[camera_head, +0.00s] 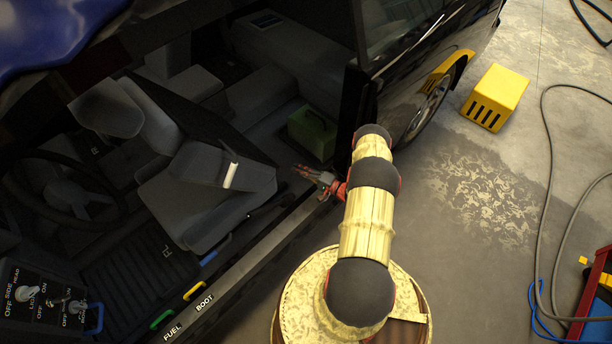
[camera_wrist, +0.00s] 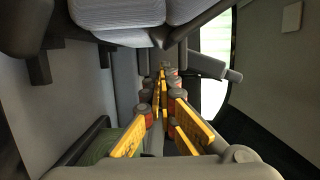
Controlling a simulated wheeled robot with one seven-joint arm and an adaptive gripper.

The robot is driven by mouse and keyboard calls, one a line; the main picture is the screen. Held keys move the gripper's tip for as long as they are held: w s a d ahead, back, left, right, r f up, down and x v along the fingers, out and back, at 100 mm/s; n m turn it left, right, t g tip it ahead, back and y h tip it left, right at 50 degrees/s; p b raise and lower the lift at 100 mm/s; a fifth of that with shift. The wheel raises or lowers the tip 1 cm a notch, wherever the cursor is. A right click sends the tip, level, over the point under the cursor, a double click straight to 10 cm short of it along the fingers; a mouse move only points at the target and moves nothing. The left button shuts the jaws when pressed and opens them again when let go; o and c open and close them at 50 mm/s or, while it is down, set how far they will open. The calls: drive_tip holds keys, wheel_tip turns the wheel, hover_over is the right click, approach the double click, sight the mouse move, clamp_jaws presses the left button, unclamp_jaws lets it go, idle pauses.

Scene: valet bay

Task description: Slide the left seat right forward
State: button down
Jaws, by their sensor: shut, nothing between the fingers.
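The left seat (camera_head: 190,205) is the grey near seat inside the open car, on the side closest to me, with a floor mark beside it. A short pale bar (camera_head: 231,174) shows on its backrest. My gripper (camera_head: 299,169) is red, shut and empty. It is at the door sill, to the right of the seat and apart from it in the head view. In the wrist view my gripper (camera_wrist: 163,72) points into the cabin, with its yellow and red fingers together. Grey upholstery (camera_wrist: 115,22) shows at the top there; I cannot tell which seat it belongs to.
The far front seat (camera_head: 108,108) and steering wheel (camera_head: 62,192) are deeper inside. A green box (camera_head: 312,133) stands on the rear floor. The open doorway has a sill (camera_head: 232,282) with coloured handles. A yellow box (camera_head: 495,97) and hoses lie on the floor outside.

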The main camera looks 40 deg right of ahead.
drive_tip(key=shift+w+a+b, duration=0.2)
drive_tip(key=shift+w+a, duration=0.2)
drive_tip(key=shift+a, duration=0.4)
drive_tip(key=shift+w+a+b, duration=0.2)
drive_tip(key=shift+w+a, duration=0.2)
drive_tip(key=shift+a, duration=0.4)
drive_tip(key=shift+w+a+b, duration=0.2)
drive_tip(key=shift+w+a, duration=0.2)
drive_tip(key=shift+a, duration=0.4)
